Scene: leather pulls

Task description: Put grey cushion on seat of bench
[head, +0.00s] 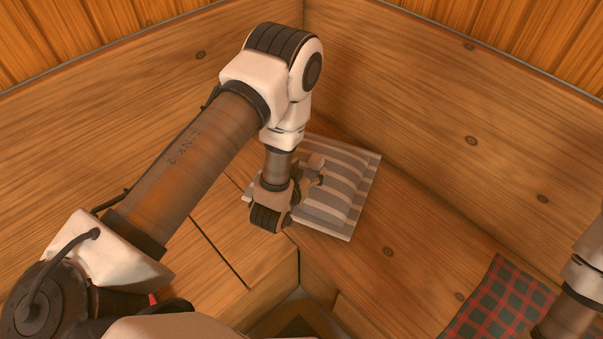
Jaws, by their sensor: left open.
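The grey cushion (345,185), striped in grey and white, lies in the inside corner on the wooden seat of the bench (385,255). Its left part is hidden behind my left wrist. My left gripper (316,172) is open over the middle of the cushion. I cannot tell whether its fingers touch the fabric. My right arm shows only in part at the right edge, and its gripper is out of view.
High wooden backrests (450,115) rise behind the seat on both sides of the corner. A red and green checked cloth (500,305) lies on the seat at the lower right. The seat between it and the cushion is clear.

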